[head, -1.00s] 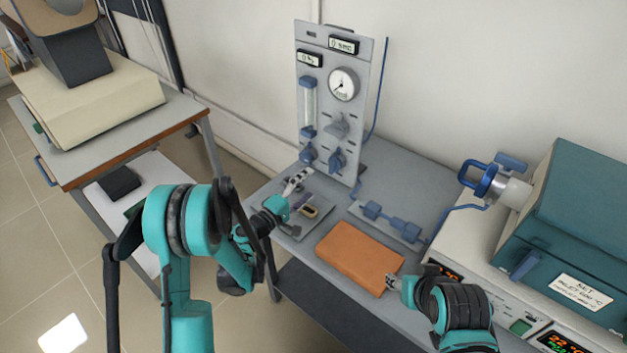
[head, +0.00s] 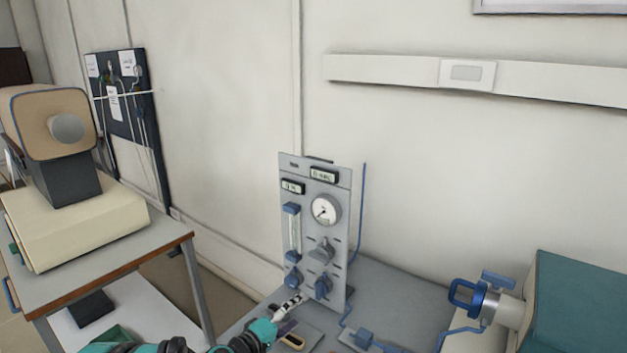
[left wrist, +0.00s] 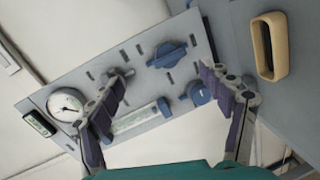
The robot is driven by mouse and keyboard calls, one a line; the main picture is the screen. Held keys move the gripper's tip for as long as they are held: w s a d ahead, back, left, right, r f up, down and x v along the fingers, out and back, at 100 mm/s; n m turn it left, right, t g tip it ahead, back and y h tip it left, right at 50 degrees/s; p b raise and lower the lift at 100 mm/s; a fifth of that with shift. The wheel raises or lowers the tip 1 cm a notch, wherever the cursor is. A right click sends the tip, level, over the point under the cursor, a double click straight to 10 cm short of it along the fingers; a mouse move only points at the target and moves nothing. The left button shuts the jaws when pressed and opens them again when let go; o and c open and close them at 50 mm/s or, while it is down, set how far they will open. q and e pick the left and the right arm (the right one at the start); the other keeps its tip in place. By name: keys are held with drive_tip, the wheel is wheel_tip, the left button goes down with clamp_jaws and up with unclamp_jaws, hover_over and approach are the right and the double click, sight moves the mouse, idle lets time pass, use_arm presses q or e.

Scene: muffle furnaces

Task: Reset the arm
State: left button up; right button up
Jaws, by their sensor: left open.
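My left arm comes in at the bottom of the head view, and its gripper (head: 290,305) is above the bench near the foot of the grey gas panel (head: 316,235). In the left wrist view the left gripper (left wrist: 168,92) has its two fingers spread wide with nothing between them. The gas panel (left wrist: 125,85), with its round gauge, flow tube and blue knobs, shows tilted behind the fingers. My right gripper is not in the head view.
A tan-rimmed oblong object (left wrist: 270,47) lies on the bench beside the left gripper. A teal furnace (head: 580,305) with a blue-handled fitting (head: 485,298) stands at the right. A side table (head: 110,270) with a cream machine (head: 85,222) stands at the left.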

use_arm(q)
drive_tip(key=s+a+r+m+g+y, duration=0.1)
drive_tip(key=s+r+m+g+y, duration=0.1)
drive_tip(key=s, duration=0.4)
drive_tip(key=s+a+r+m+g+y, duration=0.1)
drive_tip(key=s+r+m+y, duration=0.15)
drive_tip(key=s, duration=0.45)
drive_tip(key=s+a+f+m+g+y, duration=0.1)
drive_tip(key=s+a+y, duration=0.1)
drive_tip(key=s+a, duration=0.3)
drive_tip(key=s+a+f+m+g+y, duration=0.1)
drive_tip(key=s+a, duration=0.4)
drive_tip(key=s, duration=0.6)
drive_tip(key=shift+s+a+f+m+g+y, duration=0.15)
drive_tip(key=shift+a+f+m+g+y, duration=0.15)
drive_tip(key=shift+m+y, duration=0.65)
